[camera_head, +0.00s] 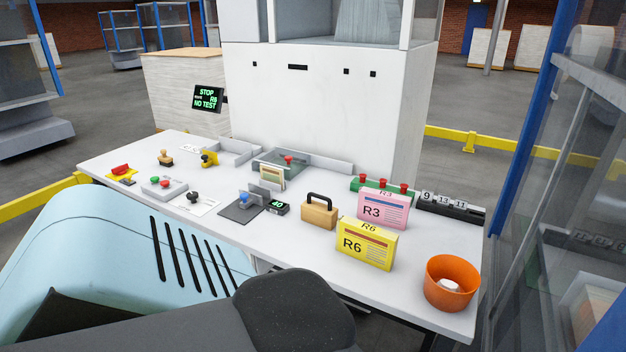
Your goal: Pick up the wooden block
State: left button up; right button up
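The wooden block (319,214) is a light tan block with a black arched handle on top. It stands upright on the white table (302,256), a little right of the table's middle. Its front and top are in plain view and nothing touches it that I can see. Neither my left nor my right gripper shows in the head view.
A green button bar (385,187) is behind.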

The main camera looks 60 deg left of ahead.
aim_at(318, 214)
jog(key=k+j, duration=0.1)
jog(key=j, duration=0.85)
jog(key=k+j, duration=0.15)
jog(key=j, duration=0.85)
jog(key=k, duration=0.05)
